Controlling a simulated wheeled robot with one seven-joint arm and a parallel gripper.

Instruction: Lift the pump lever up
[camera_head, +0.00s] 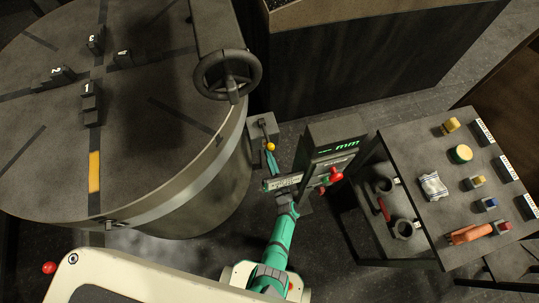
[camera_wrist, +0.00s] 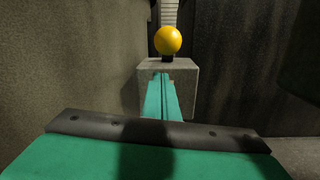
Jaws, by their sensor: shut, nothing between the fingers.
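The lever with a yellow ball knob (camera_head: 270,147) stands at a small grey block (camera_head: 261,128) beside the big round drum. I take it for the pump lever. In the wrist view the yellow knob (camera_wrist: 168,40) is just above the grey block (camera_wrist: 182,72), on a short dark stem; the rest of the lever is hidden. My gripper (camera_head: 269,184) is green, just below the knob in the head view. In the wrist view its fingers (camera_wrist: 160,80) are together and empty, pointing at the block under the knob. I cannot tell whether they touch it.
The round drum (camera_head: 140,130) with a handwheel (camera_head: 228,75) fills the left. A display unit (camera_head: 335,135) with a red knob (camera_head: 335,175) stands close right of my gripper. A bench (camera_head: 415,150) with coloured buttons is further right. Dark walls flank the block closely.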

